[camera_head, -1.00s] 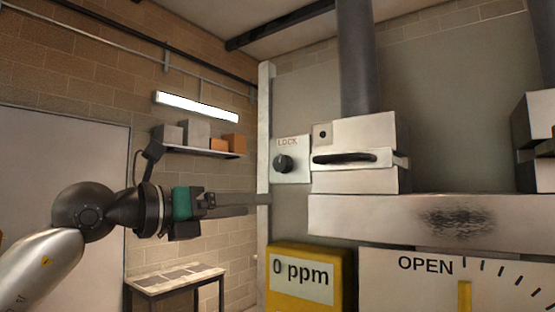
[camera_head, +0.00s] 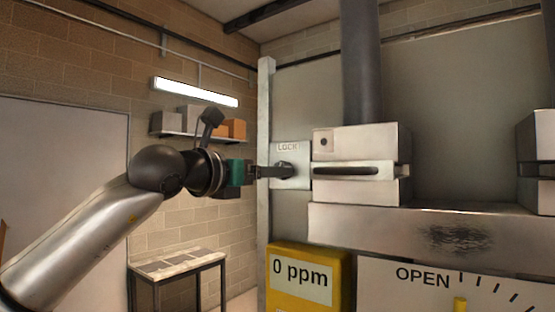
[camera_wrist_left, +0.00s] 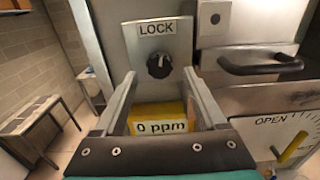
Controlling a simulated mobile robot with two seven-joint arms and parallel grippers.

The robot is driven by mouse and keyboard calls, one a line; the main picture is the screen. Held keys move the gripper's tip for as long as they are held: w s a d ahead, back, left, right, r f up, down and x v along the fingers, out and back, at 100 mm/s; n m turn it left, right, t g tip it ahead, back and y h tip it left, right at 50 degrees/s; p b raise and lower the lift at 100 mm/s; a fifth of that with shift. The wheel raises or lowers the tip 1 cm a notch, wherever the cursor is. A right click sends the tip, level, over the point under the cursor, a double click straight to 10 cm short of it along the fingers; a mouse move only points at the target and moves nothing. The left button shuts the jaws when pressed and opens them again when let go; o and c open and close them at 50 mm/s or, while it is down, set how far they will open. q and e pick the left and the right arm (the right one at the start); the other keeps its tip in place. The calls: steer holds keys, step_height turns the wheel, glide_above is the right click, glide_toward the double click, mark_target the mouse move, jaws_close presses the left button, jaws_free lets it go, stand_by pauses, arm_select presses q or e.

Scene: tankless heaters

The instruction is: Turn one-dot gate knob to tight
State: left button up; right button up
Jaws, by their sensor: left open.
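The dark round knob (camera_head: 286,169) sits on a pale plate marked LOCK (camera_head: 288,149), left of the gate block with one dot (camera_head: 323,141). The knob shows fully in the left wrist view (camera_wrist_left: 159,66), with a small light mark on its face. My left gripper (camera_head: 278,171) is at the plate, in front of the knob's left side and partly hiding it in the head view. In the left wrist view its two fingers (camera_wrist_left: 159,76) are open, one to each side of the knob, with nothing gripped. Whether they touch the plate I cannot tell. My right gripper is not in view.
The gate's handle (camera_wrist_left: 262,66) projects just right of the knob plate. A yellow gas meter reading 0 ppm (camera_head: 303,275) is below. An OPEN dial (camera_head: 440,277) is at lower right. A small table (camera_head: 178,262) stands at left; the space between is clear.

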arm_select(q)
steer(key=shift+p+x, duration=0.65)
steer(key=shift+x, duration=1.2)
jaws_close()
